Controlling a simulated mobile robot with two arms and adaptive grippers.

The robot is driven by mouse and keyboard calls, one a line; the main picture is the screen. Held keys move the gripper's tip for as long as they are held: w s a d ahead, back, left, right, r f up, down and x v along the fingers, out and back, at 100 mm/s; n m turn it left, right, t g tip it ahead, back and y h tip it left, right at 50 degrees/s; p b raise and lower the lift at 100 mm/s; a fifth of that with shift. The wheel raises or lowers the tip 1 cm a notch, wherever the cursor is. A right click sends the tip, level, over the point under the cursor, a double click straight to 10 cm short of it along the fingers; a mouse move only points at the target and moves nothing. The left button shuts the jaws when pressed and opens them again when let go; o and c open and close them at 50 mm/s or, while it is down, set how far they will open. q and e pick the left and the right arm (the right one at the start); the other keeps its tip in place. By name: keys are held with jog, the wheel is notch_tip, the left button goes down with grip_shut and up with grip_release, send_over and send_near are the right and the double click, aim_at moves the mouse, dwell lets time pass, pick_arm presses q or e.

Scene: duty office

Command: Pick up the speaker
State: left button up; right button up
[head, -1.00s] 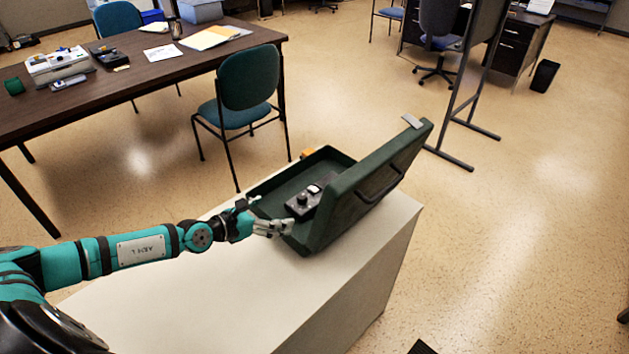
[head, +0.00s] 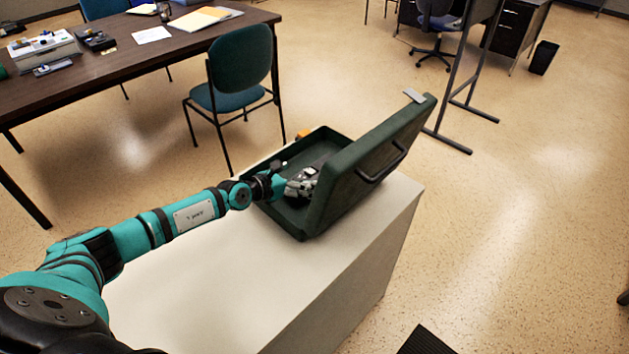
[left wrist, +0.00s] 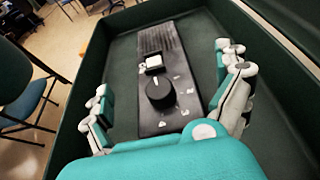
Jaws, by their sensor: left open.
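The speaker (left wrist: 152,122) is a flat black box with a ribbed grille, a round knob and a small light-coloured piece. It lies inside an open dark green case (head: 345,187). In the head view the speaker is mostly hidden behind my left gripper (head: 300,184). My left gripper reaches into the case over the speaker. In the left wrist view its fingers (left wrist: 166,82) are spread, one on each side of the speaker, and appear apart from it. My right gripper is in no view.
The case stands on a pale cabinet (head: 190,290), its raised lid on the right side. A wooden table (head: 120,62) with papers and devices stands at the back left, with a teal chair (head: 240,70) beside it. Open floor lies to the right.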

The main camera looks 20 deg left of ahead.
aim_at(313, 173)
pick_arm(q)
jog(key=b+x, duration=0.1)
jog(key=x, duration=0.1)
jog(key=b+x, duration=0.2)
jog(key=shift+w+d+f, duration=0.1)
jog(key=shift+f, duration=0.2)
jog(key=shift+w+d+f+b, duration=0.1)
jog(key=shift+w+b, duration=0.25)
jog(key=shift+w, duration=0.15)
jog(key=shift+c, duration=0.5)
jog(key=c, duration=1.6)
jog(key=shift+r, duration=0.3)
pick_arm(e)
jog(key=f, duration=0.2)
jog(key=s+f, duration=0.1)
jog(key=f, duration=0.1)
